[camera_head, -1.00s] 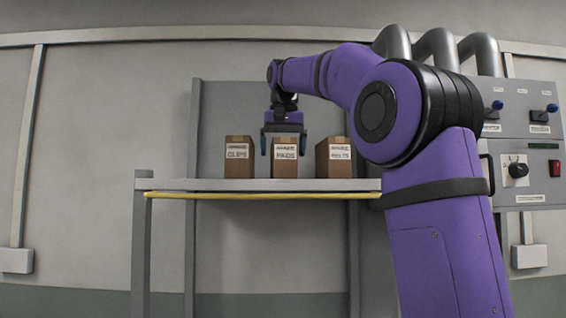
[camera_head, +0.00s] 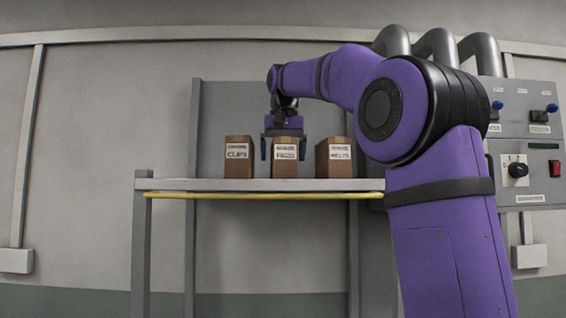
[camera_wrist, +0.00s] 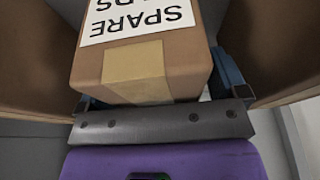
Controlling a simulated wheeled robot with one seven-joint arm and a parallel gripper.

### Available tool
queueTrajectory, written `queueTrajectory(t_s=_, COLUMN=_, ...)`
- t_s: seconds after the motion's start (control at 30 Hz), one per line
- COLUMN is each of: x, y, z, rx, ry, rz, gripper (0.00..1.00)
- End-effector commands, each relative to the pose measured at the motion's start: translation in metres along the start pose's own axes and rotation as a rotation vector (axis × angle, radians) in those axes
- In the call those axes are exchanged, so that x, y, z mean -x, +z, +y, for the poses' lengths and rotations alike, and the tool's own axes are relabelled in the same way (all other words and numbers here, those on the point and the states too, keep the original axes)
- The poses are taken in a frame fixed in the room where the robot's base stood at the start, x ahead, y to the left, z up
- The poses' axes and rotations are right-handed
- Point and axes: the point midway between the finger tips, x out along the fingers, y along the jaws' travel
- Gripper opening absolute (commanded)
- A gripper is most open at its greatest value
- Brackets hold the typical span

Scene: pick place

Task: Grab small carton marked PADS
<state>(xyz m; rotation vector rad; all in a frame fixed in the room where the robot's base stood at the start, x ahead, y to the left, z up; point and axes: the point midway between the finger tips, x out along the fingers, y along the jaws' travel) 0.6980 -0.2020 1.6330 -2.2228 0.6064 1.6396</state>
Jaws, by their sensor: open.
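The small brown carton marked PADS (camera_head: 285,168) stands upright on the shelf, in the middle of a row of three. In the wrist view, the carton (camera_wrist: 150,62) shows close up, with part of a white label reading SPARE. My gripper (camera_head: 284,150) points down over this carton, and its two fingers sit on either side of the carton's upper part. The wrist view shows the open gripper (camera_wrist: 160,95) with a blue finger at each side of the carton. A gap shows at least on the right; contact at the left cannot be told.
A carton marked CLIPS (camera_head: 238,166) stands to the left and another carton (camera_head: 338,168) to the right, both close by. A control panel (camera_head: 525,140) is at the far right.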

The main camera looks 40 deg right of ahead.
Motion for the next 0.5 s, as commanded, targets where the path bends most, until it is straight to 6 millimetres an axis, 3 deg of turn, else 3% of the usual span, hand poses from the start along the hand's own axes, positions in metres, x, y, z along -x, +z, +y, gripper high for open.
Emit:
queueTrajectory(t_s=0.17, x=0.0001, y=0.0, z=0.0, rx=0.0, ry=0.0, rz=0.0, gripper=0.92)
queueTrajectory(t_s=0.4, x=0.0001, y=-0.0001, z=0.0, rx=0.0, ry=0.0, rz=0.0, gripper=0.36)
queueTrajectory(t_s=0.43, x=0.0001, y=-0.0001, z=0.0, rx=0.0, ry=0.0, rz=0.0, gripper=0.32)
queueTrajectory(t_s=0.5, x=0.0003, y=-0.0001, z=0.0, rx=0.0, ry=0.0, rz=0.001, gripper=0.32)
